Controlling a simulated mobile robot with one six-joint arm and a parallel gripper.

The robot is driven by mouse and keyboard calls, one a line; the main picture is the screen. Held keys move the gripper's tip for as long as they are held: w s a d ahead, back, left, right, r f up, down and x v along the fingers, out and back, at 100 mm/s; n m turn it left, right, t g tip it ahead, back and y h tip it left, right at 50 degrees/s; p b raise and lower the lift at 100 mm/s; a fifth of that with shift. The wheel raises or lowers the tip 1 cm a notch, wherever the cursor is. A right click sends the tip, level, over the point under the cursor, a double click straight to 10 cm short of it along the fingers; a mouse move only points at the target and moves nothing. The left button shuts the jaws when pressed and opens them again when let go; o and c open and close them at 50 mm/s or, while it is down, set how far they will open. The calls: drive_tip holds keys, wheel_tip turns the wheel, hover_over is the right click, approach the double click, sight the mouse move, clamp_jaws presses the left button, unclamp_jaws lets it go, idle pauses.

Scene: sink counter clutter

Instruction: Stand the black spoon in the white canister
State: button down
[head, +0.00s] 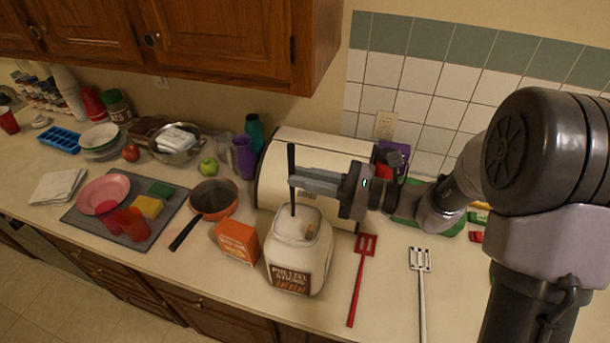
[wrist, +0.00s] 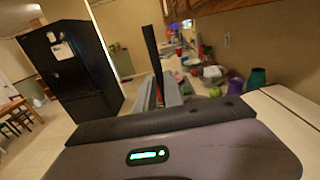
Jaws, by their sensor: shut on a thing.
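The black spoon (head: 291,160) is upright between the fingers of my gripper (head: 293,183), which is shut on it. It also stands upright in the wrist view (wrist: 152,48), between the fingers (wrist: 158,92). The white canister (head: 284,256), a squarish open jar with a dark printed label, stands on the counter below my gripper. The spoon's lower end shows at the canister's mouth, near its back rim. I cannot tell whether the tip is inside the mouth or just above it. A small brownish thing shows in the canister's opening.
An orange box (head: 237,242) and a pan (head: 214,198) stand left of the canister. A red slotted spatula (head: 357,285) and a white one (head: 421,300) lie to its right. A cream bread box (head: 270,180) stands close behind. The counter between the spatulas is clear.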

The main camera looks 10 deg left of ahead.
drive_tip(key=c, duration=1.4)
unclamp_jaws()
drive_tip(key=shift+o, duration=0.2)
drive_tip(key=s+d, duration=0.1)
drive_tip(key=d, duration=1.6)
drive_tip(key=shift+s+d, duration=0.2)
